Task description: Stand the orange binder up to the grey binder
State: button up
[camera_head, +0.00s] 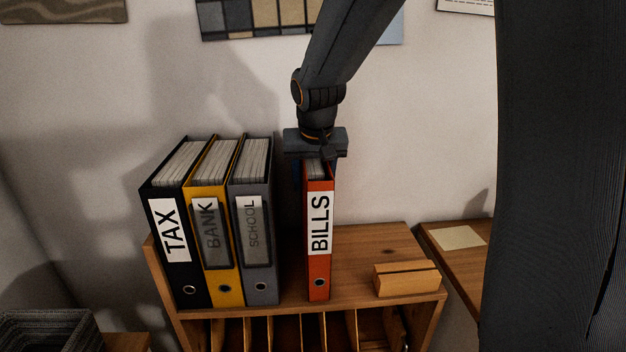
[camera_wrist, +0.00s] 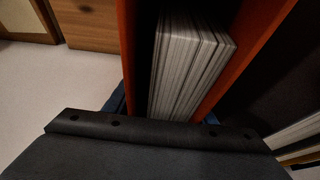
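The orange binder (camera_head: 319,275), labelled BILLS, stands upright on the wooden shelf top, to the right of the grey binder (camera_head: 262,285) labelled SCHOOL. A narrow gap separates the two. My gripper (camera_head: 316,164) comes down from above onto the top of the orange binder. In the wrist view, the binder's orange covers (camera_wrist: 258,45) and white pages lie between my blue fingertips (camera_wrist: 165,112), which sit close against both covers. The gripper looks shut on the binder. The fingertips are partly hidden behind the gripper body.
A yellow BANK binder (camera_head: 222,285) and a black TAX binder (camera_head: 185,270) stand left of the grey one. A small wooden block (camera_head: 407,281) sits on the shelf top (camera_head: 370,245) at the right. Bare shelf lies between it and the orange binder.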

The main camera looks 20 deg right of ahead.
jog(key=shift+o, duration=0.5)
jog(key=b+v, duration=0.2)
jog(key=v, duration=1)
jog(key=shift+r, duration=0.2)
